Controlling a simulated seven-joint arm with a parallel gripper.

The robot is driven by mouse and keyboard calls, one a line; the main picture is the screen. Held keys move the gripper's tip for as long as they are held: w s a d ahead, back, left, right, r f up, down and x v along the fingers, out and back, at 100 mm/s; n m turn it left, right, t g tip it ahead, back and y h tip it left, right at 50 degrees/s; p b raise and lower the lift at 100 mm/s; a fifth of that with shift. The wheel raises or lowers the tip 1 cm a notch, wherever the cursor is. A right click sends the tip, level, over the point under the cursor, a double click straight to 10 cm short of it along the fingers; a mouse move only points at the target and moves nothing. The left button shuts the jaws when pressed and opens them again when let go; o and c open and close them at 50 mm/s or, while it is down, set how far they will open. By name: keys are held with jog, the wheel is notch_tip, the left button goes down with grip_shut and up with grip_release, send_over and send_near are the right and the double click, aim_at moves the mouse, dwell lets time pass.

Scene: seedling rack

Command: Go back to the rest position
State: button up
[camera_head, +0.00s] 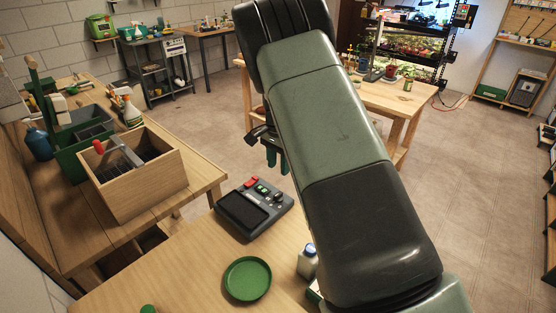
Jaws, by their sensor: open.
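My green and black arm reaches across the middle of the view, from the lower right up to the top centre. My gripper (277,166) shows partly to the left of the arm, with its dark green fingers pointing down. It is open, and I see nothing held in it. In the picture it appears above the dark grey device (254,208) on the near table; its exact height cannot be told. The arm hides part of the gripper.
The near table (190,275) also bears a green saucer (247,279) and a white bottle with a blue cap (307,261). A wooden crate (150,195) stands on the left bench. A wooden table (400,97) stands behind the arm. Open floor (215,125) lies between.

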jog(key=s+d+r+n+t, duration=0.1)
jog(key=s+r, duration=0.3)
jog(key=r, duration=0.4)
jog(key=s+d+r+n+t+y, duration=0.1)
jog(key=s+d+r+n, duration=0.1)
jog(key=s+r, duration=0.45)
jog(key=s+d+r+n, duration=0.1)
jog(key=s+r, duration=0.2)
jog(key=r, duration=0.6)
jog(key=s+d+r+n+t, duration=0.1)
jog(key=s+d+r+n, duration=0.1)
jog(key=s, duration=0.9)
jog(key=s+d+r+n+t+h, duration=0.1)
jog(key=s+r+n+t, duration=0.1)
jog(key=s, duration=1)
jog(key=shift+s+d+r+n+t, duration=0.3)
jog(key=shift+d+r+n, duration=0.05)
jog(key=shift+r+n, duration=0.35)
jog(key=shift+c, duration=0.4)
